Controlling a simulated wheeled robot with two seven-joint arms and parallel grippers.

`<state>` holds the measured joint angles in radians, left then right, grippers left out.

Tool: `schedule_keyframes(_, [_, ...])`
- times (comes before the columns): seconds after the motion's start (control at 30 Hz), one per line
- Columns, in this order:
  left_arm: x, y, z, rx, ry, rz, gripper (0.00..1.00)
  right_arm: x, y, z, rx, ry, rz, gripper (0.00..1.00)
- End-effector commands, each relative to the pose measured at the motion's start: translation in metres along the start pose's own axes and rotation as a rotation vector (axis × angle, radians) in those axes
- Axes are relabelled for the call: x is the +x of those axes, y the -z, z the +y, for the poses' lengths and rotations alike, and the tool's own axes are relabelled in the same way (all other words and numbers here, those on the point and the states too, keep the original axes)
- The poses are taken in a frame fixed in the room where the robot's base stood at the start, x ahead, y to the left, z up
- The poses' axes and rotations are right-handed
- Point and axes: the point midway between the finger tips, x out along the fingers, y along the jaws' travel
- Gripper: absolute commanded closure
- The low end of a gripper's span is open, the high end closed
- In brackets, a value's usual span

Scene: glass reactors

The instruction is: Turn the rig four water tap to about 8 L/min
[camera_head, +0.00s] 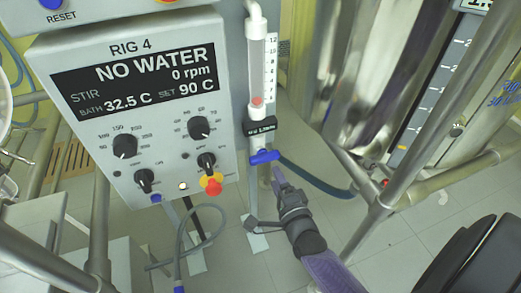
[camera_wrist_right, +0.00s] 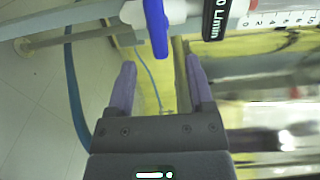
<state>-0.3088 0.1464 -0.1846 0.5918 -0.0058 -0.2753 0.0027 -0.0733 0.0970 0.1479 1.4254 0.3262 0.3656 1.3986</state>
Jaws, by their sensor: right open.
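The rig four water tap is a blue lever (camera_head: 264,157) under the clear flow meter tube (camera_head: 257,75), just right of the RIG 4 panel (camera_head: 130,95). The lever lies roughly crosswise. A red float sits at the bottom of the tube, and the panel reads NO WATER. My right gripper (camera_head: 278,177) is open and empty, just below the lever. In the right wrist view the blue lever (camera_wrist_right: 157,28) lies ahead of the gap between the open purple fingers (camera_wrist_right: 161,66), seemingly apart from them. My left gripper is not in view.
A dark hose (camera_head: 318,180) runs right from the tap. Metal frame tubes (camera_head: 385,190) and a shiny vessel stand to the right. The panel carries several black knobs and a red stop button (camera_head: 213,187) on yellow, left of my gripper. Tiled floor is below.

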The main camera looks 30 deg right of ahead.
Motion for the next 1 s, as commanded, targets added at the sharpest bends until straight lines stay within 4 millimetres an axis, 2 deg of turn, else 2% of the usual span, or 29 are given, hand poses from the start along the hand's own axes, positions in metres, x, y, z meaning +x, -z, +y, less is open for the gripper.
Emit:
schedule_keyframes(0.2, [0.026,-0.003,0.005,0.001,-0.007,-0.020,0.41,0.052,-0.001,0.008,-0.004,-0.003,-0.001,0.32])
schedule_keyframes(0.3, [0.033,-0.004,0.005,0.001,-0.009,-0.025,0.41,0.070,0.000,0.007,-0.006,-0.006,-0.001,0.32])
schedule_keyframes(0.5, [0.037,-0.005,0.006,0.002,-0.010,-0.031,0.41,0.085,-0.001,0.004,-0.007,-0.007,-0.002,0.32])
schedule_keyframes(0.73, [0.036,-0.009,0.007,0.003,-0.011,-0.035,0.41,0.086,-0.001,0.003,-0.007,-0.007,-0.002,0.32])
schedule_keyframes(0.77, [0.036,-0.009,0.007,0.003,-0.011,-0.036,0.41,0.086,-0.001,0.003,-0.007,-0.007,-0.002,0.37])
schedule_keyframes(1.0, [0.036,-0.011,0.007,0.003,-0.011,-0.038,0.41,0.086,-0.001,0.003,-0.007,-0.008,-0.003,0.87])
